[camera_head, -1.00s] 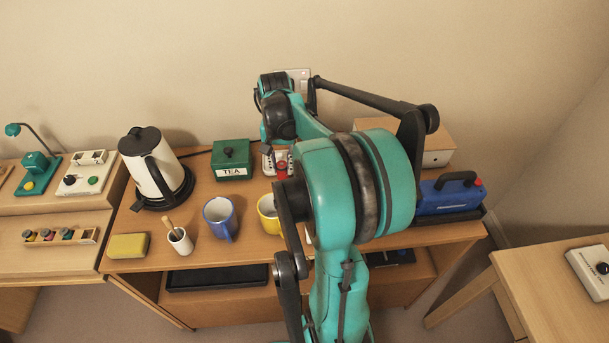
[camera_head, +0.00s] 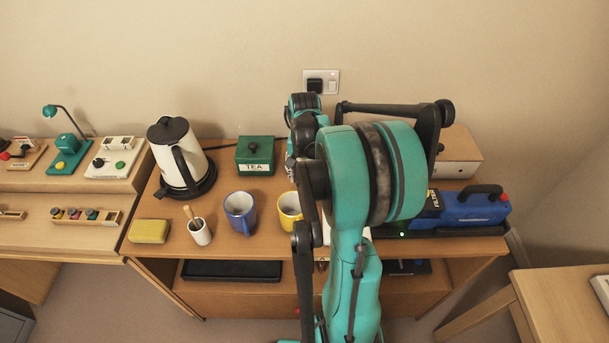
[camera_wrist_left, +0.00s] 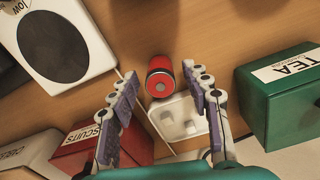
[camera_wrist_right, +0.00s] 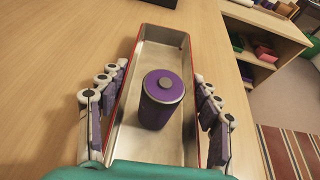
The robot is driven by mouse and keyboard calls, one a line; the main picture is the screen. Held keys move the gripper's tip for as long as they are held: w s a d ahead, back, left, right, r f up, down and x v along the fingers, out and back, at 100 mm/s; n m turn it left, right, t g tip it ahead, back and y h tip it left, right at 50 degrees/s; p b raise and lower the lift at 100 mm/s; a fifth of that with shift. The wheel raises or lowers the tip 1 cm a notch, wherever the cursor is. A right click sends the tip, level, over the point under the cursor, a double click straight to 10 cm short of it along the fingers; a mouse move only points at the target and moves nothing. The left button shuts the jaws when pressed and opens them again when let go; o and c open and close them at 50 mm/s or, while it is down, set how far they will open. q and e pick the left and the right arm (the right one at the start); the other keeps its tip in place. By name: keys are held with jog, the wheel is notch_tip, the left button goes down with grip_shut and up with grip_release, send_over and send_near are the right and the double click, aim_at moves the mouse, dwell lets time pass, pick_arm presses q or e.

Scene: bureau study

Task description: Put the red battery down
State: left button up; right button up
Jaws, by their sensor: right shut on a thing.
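The red battery (camera_wrist_left: 160,78) is a red cylinder with a dark end and grey terminal, in the left wrist view. It shows between and just beyond the fingertips of my left gripper (camera_wrist_left: 162,80), which is open with gaps on both sides. Wood surface lies around the battery; its contact with it is unclear. In the head view the arm hides the battery. My right gripper (camera_wrist_right: 160,90) shows only in its wrist view, its fingers against both sides of a red-rimmed metal tray (camera_wrist_right: 130,140). A purple battery (camera_wrist_right: 163,98) stands inside that tray.
A white dish-like piece (camera_wrist_left: 180,125), a red biscuit tin (camera_wrist_left: 80,150) and a green tea box (camera_wrist_left: 285,100) surround my left gripper. Blue (camera_head: 240,212) and yellow (camera_head: 288,208) mugs, a kettle (camera_head: 178,158) and a blue case (camera_head: 470,208) stand on the same desk.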

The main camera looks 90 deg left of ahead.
aim_at(306, 174)
pick_arm(q)
notch_tip(306, 174, up, 11)
jog(key=shift+r, duration=0.2)
jog(key=shift+o, duration=0.4)
jog(key=shift+r, duration=0.2)
jog(key=f, duration=0.8)
jog(key=shift+w+a+f, duration=0.1)
jog(key=shift+w+a, duration=0.1)
jog(key=shift+s+d+f, duration=0.1)
jog(key=shift+s+f, duration=0.05)
jog(key=shift+f, duration=2.8)
grip_shut()
